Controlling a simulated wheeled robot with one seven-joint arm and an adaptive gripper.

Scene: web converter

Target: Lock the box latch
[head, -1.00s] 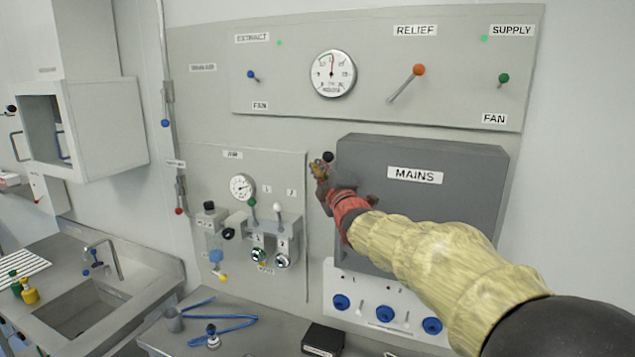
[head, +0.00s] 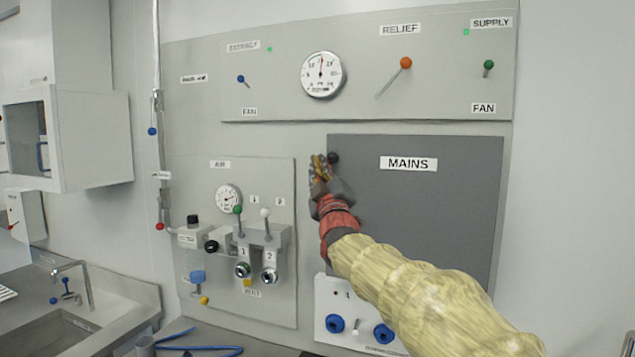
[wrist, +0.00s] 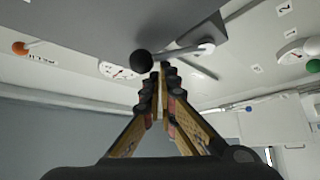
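The box is the dark grey MAINS box (head: 450,200) on the wall panel in the head view. A black ball knob (head: 333,158) sits at its upper left corner. In the wrist view the black knob (wrist: 142,63) is on the end of a short grey lever (wrist: 185,52), which I take to be the latch. My gripper (head: 318,165) is just left of the knob in the head view. In the wrist view its fingers (wrist: 160,75) come together at the tips, right beside the knob and below the lever. Nothing shows between them. Whether they touch the lever is unclear.
Left of the box, the AIR panel (head: 228,270) carries valves and a gauge. Above is a panel with the RELIEF lever (head: 395,78) and a large gauge (head: 322,75). Blue knobs (head: 384,334) are below the box. A sink (head: 65,330) is at lower left.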

